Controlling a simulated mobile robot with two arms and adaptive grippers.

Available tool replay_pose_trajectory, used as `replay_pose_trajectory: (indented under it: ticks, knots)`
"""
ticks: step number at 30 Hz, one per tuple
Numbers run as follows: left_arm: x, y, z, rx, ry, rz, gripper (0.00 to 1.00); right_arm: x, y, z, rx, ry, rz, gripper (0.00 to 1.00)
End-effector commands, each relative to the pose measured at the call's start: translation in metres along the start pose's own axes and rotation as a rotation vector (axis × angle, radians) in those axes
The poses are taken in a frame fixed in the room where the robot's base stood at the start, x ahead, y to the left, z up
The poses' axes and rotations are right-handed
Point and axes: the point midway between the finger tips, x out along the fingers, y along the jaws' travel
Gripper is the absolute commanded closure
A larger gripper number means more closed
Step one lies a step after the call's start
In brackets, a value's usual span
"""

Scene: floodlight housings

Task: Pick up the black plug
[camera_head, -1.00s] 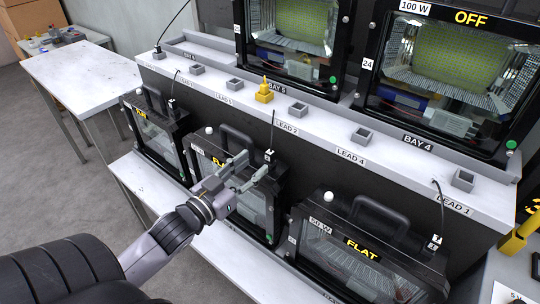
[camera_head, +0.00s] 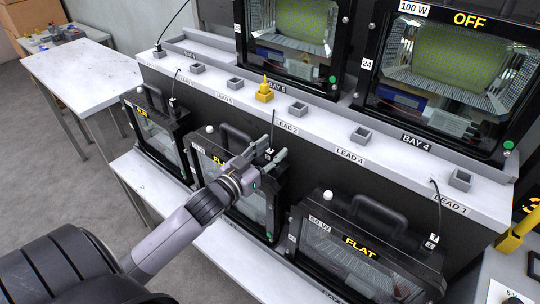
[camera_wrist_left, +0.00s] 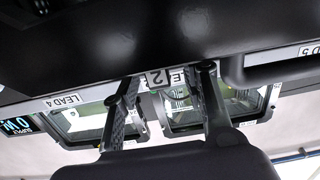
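A small black plug (camera_head: 270,154) with a white tag and a thin cable rising from it stands at the top of the middle lower housing, below the LEAD 2 label. My left gripper (camera_head: 274,149) is at this plug, its fingers partly hiding it. In the left wrist view the fingers (camera_wrist_left: 163,92) are apart, with a tag marked 2 (camera_wrist_left: 158,78) between them. Whether they touch the plug cannot be told. Similar black plugs are at the right lower housing (camera_head: 431,242), the left lower housing (camera_head: 172,103) and the ledge's far left (camera_head: 158,49). My right gripper is not in view.
Black floodlight housings (camera_head: 345,250) with handles stand on the lower shelf. Upper housings (camera_head: 445,75) stand behind. A white table (camera_head: 80,75) is at left.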

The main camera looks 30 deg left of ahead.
Motion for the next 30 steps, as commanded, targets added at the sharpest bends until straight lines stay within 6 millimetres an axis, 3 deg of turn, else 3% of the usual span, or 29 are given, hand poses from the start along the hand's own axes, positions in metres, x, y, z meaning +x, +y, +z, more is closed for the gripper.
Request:
replay_pose_trajectory:
  ticks: [19,30]
  knots:
    - [-0.0005,0.0001,0.0001,0.000,0.000,0.000,1.00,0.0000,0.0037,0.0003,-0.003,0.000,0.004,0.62]
    - [-0.0003,0.0000,-0.0032,0.000,0.001,0.000,1.00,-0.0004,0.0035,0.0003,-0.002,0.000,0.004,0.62]
